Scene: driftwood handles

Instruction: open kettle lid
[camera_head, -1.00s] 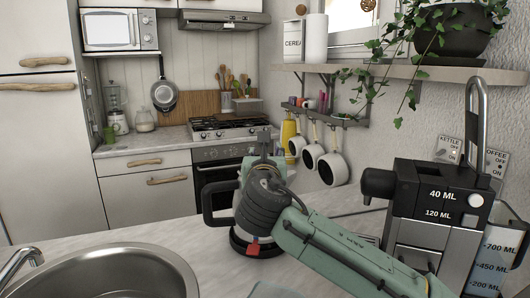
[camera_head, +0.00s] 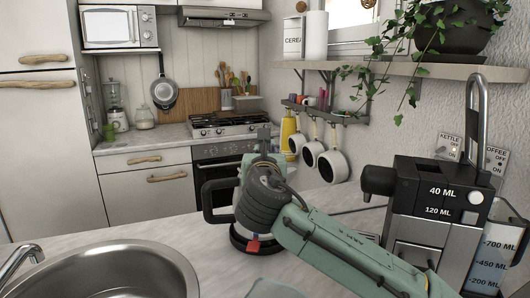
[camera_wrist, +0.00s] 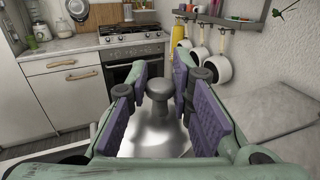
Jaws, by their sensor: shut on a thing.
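The kettle (camera_head: 208,211) stands on the counter with its black handle to the left and its dark base at the bottom. My arm hides most of its body. In the wrist view, its shiny metal lid (camera_wrist: 154,139) lies below my gripper. The rounded grey lid knob (camera_wrist: 160,87) stands between the purple finger pads. My gripper (camera_wrist: 161,76) is shut on the knob from both sides. In the head view, my gripper (camera_head: 262,150) is above the kettle, and its contact with the knob is hidden. I cannot tell whether the lid is raised.
A coffee machine (camera_head: 440,210) stands close on the right beside my arm. A sink (camera_head: 110,268) is at the lower left. Bare counter (camera_head: 150,233) lies between sink and kettle.

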